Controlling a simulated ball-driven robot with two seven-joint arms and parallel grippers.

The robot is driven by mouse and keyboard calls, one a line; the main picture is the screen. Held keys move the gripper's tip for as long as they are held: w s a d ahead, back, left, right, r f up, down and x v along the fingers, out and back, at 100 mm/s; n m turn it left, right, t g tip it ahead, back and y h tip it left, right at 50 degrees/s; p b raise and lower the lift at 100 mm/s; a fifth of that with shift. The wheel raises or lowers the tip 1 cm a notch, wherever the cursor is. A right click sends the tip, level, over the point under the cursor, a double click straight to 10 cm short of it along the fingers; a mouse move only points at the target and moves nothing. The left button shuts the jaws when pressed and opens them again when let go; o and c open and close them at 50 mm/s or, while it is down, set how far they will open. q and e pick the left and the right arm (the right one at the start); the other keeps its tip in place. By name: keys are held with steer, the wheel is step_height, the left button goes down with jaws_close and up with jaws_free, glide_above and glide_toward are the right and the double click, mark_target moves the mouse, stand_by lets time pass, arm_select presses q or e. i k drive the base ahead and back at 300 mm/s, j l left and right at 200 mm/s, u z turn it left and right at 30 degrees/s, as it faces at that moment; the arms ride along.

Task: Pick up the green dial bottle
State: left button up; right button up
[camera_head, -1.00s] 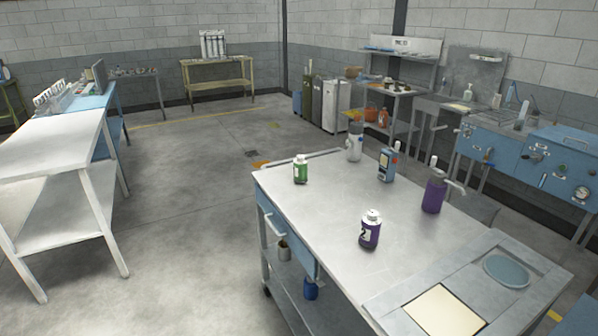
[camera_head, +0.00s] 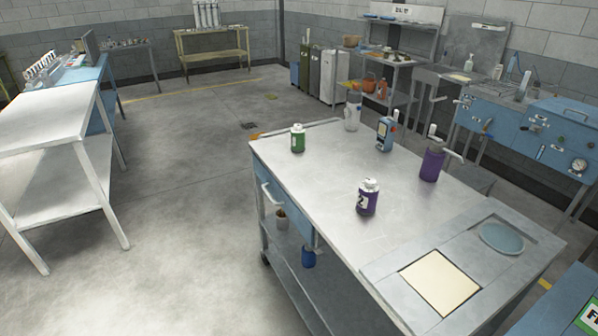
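A green bottle (camera_head: 297,138) with a white cap and a pale label stands upright near the far left corner of the metal-topped workbench (camera_head: 308,184). I cannot make out a dial on it. A white-capped purple bottle (camera_head: 368,197) stands nearer the middle of the bench top. A taller purple pump bottle (camera_head: 432,163) stands near the right edge. Neither of my grippers shows in the head view.
Open floor (camera_head: 190,190) lies between the bench and a white table (camera_head: 45,118) at left.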

mark_target(297, 137)
steer(key=i+j+z, duration=0.1)
steer(key=z, duration=0.35)
steer(key=i+j+z, duration=0.2)
steer(key=z, duration=0.3)
steer(key=i+j, duration=0.05)
steer(key=i, duration=0.05)
